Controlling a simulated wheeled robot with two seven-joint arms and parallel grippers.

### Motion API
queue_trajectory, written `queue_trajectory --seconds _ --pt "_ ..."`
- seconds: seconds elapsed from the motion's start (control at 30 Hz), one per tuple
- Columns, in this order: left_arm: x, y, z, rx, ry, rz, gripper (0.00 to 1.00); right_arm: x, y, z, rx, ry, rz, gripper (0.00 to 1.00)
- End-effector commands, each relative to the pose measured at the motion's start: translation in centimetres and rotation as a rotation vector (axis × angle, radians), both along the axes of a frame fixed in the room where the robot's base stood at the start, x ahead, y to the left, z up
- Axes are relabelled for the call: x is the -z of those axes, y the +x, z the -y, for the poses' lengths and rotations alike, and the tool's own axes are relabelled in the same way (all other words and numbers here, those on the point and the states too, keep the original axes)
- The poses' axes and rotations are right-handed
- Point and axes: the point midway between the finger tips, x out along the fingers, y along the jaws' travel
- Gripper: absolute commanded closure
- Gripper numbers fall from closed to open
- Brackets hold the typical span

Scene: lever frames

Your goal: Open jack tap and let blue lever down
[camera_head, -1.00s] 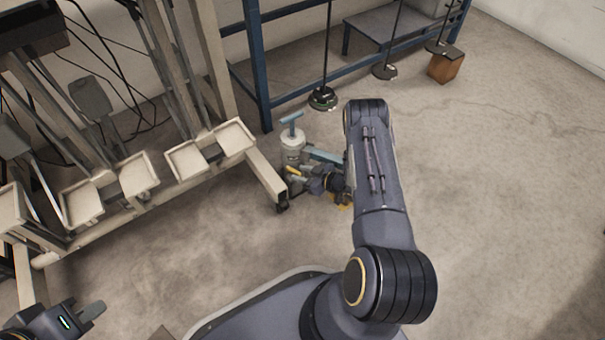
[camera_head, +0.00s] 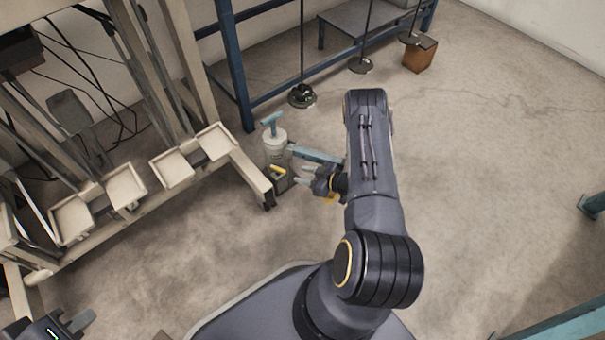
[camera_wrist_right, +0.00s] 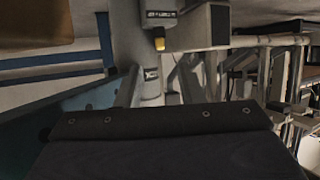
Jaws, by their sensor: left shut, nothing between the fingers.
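The jack (camera_head: 276,148) is a pale upright cylinder with a blue T-shaped top, standing on the floor by the frame's leg. Its yellow tap (camera_head: 278,169) sits low on the near side and also shows in the right wrist view (camera_wrist_right: 160,44). The blue lever (camera_head: 318,156) sticks out to the right from the jack, its far end hidden behind my right arm. My right gripper (camera_head: 306,174) is just right of the tap, fingers apart and empty, pointing at the jack. My left gripper (camera_head: 82,321) is shut and empty at the bottom left.
A beige frame with several shallow trays (camera_head: 125,186) stands left of the jack. A blue metal rack (camera_head: 237,75) is behind it, with round-based stands (camera_head: 302,96) and a brown block (camera_head: 420,55) nearby. Floor at the right is mostly clear; teal metal parts (camera_head: 592,204) show at the right edge.

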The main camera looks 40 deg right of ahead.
Motion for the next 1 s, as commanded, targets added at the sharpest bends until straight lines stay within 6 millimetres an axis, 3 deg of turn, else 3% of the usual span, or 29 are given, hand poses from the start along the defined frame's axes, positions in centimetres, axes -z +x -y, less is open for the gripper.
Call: queue_trajectory --seconds 0.03,0.17,0.3,0.7,0.83,1.0 --pt "0.0 0.0 0.0 0.0 0.0 0.0 1.0 0.0 0.0 0.0 0.0 0.0 0.0 0.67" --pt "0.0 0.0 0.0 0.0 0.0 0.0 1.0 0.2 -0.1 -0.1 -0.01 -0.024 0.021 0.84" --pt "-0.1 0.0 0.0 0.0 0.0 0.0 1.0 1.0 -0.7 -0.8 -0.061 -0.157 0.141 1.0" --pt "-0.4 0.0 0.0 0.0 0.0 0.0 1.0 3.4 -4.0 -3.1 -0.135 -1.042 0.705 1.0" --pt "-0.4 0.0 0.0 0.0 0.0 0.0 1.0 3.7 -4.7 -3.3 -0.121 -1.245 0.773 1.0" --pt "-0.2 0.0 0.0 0.0 0.0 0.0 1.0 3.8 -4.6 -3.5 -0.115 -1.352 0.801 1.0"
